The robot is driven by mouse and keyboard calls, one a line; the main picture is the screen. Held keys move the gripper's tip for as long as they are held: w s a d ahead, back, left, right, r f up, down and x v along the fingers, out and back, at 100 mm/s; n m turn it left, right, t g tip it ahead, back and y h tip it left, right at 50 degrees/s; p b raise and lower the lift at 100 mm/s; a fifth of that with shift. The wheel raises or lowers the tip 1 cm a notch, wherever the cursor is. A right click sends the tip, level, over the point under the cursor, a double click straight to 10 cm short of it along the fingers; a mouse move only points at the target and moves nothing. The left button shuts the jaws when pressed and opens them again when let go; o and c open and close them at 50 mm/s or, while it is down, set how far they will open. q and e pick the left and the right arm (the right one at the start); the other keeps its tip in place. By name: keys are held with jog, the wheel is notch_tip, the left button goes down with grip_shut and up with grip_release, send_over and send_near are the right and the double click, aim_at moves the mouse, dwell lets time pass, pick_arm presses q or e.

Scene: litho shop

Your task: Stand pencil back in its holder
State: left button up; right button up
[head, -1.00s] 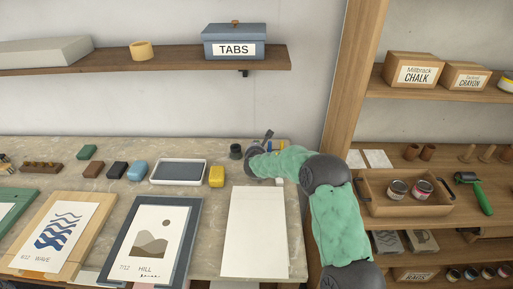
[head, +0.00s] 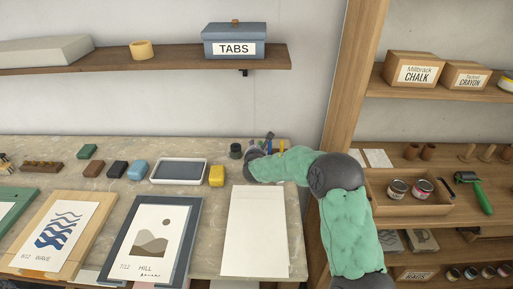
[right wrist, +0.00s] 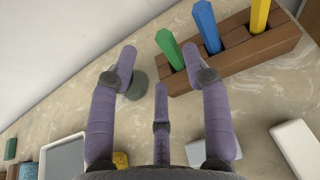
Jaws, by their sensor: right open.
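A brown wooden holder (right wrist: 240,57) stands at the upper right of the right wrist view. A green pencil (right wrist: 170,48), a blue pencil (right wrist: 207,27) and a yellow pencil (right wrist: 259,15) stand in it. In the head view the yellow pencil (head: 282,146) shows just behind my right arm, and the holder is mostly hidden. My right gripper (right wrist: 161,66) has purple fingers spread open, with nothing between them. Its fingertips are beside the green pencil; whether they touch it I cannot tell. It also shows in the head view (head: 265,146). My left gripper is not in view.
A dark cup (head: 235,151) stands left of the gripper, partly behind a finger in the wrist view. A yellow block (head: 216,176) and white-rimmed tray (head: 155,182) lie further left. Blank paper (head: 256,230) lies in front. A wooden post (head: 345,90) rises at the right.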

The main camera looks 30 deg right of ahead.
jog(key=v, duration=0.7)
jog(key=shift+s+a+r, duration=0.15)
jog(key=shift+s+a, duration=0.05)
jog(key=shift+s, duration=0.05)
